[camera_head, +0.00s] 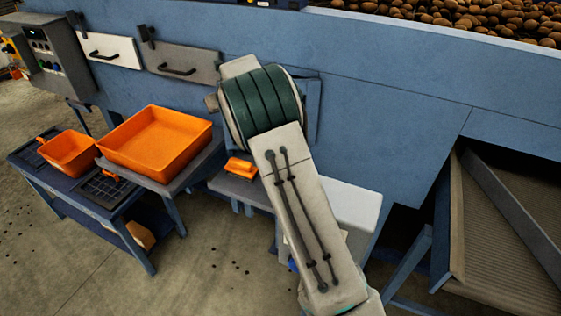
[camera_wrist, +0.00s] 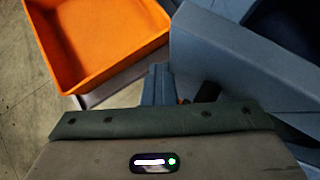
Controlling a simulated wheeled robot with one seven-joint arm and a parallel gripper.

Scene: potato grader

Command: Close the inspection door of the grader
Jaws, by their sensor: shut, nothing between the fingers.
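The inspection door appears as a blue panel (camera_wrist: 235,60) at the upper right of the wrist view, beside a dark recess. In the head view only a narrow blue strip of it (camera_head: 314,105) shows beside my arm, on the front of the blue grader (camera_head: 390,95). How far it stands open cannot be told. My gripper (camera_wrist: 160,125) shows as a grey-green body at the bottom of the wrist view, close to the panel. It is shut and holds nothing. Its fingertips are not clear, and my arm hides it in the head view. Contact with the door cannot be told.
A large orange tray (camera_head: 188,136) stands on a stand left of my arm; it also shows in the wrist view (camera_wrist: 95,70). A smaller orange bin (camera_head: 70,160) sits on a dark table. White and grey handled panels are at upper left. A ribbed conveyor (camera_head: 500,230) is at right.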

